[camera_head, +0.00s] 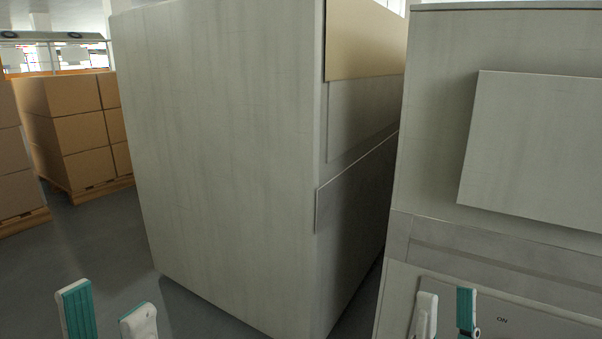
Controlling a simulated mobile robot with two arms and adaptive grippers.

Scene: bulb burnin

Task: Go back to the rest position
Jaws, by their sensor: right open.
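My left gripper (108,309) shows at the bottom left edge. Its white fingers with teal pads stand apart, with only floor seen between them. My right gripper (447,308) shows at the bottom right, in front of a grey cabinet panel. Its fingers are also apart, with nothing seen between them. The rest of both arms is below the frame.
A large grey cabinet (225,150) fills the middle. A second grey machine (435,120), marked "ON" low down, stands at right behind my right gripper, with a narrow gap between them. Stacked cardboard boxes (80,130) on pallets stand at left. Floor (90,245) is clear at lower left.

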